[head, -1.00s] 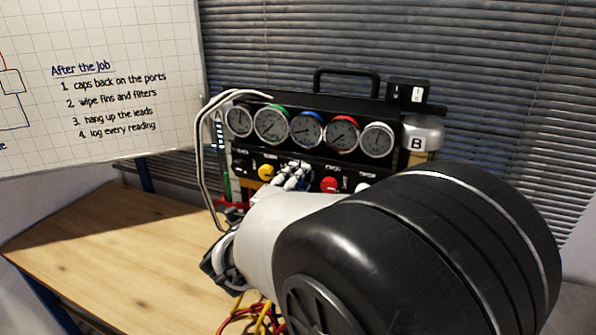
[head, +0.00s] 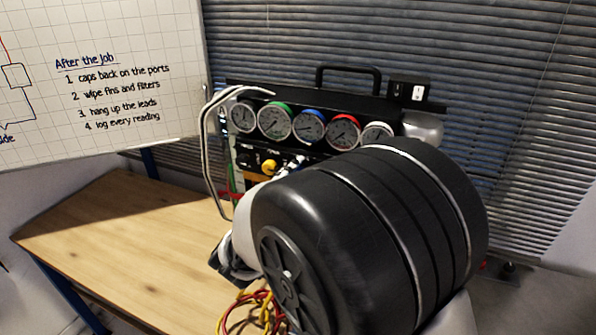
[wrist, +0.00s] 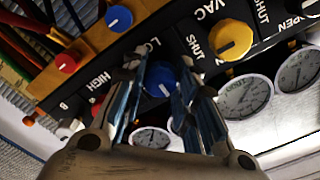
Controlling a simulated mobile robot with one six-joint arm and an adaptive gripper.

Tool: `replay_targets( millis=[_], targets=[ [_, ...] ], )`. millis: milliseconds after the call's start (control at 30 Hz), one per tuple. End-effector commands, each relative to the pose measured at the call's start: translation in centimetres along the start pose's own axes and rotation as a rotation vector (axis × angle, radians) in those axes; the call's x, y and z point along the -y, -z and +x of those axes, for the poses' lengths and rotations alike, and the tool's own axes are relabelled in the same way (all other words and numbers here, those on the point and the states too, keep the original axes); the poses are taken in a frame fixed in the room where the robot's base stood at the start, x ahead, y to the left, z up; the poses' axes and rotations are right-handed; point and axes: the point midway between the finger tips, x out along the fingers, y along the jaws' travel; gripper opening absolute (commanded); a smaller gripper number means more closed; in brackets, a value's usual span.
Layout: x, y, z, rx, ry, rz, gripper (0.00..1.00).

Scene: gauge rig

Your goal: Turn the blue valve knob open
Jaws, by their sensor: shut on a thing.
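The blue valve knob (wrist: 159,79) is on the black panel by the "LOW" label in the wrist view. A pale mark shows on its near side. My gripper (wrist: 162,72) has one finger on each side of the knob and is shut on it. The fingers partly cover the knob and the lettering around it. In the head view my own arm hides the knob, and only a little of my gripper shows at the panel.
A yellow knob (wrist: 230,40) sits close beside my fingers. A smaller blue knob (wrist: 118,18) and a red knob (wrist: 67,62) are on the brass block. Gauges (head: 308,126) line the rig above the knobs. Cables (head: 250,310) lie on the wooden bench (head: 120,235), whose left part is clear.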

Motion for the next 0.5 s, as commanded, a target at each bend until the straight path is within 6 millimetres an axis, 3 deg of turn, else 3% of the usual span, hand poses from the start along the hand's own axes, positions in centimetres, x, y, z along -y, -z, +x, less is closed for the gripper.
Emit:
replay_targets(
  millis=[500],
  targets=[
    [0.1, 0.08, 0.03, -0.002, 0.002, -0.042, 0.03]
  ],
)
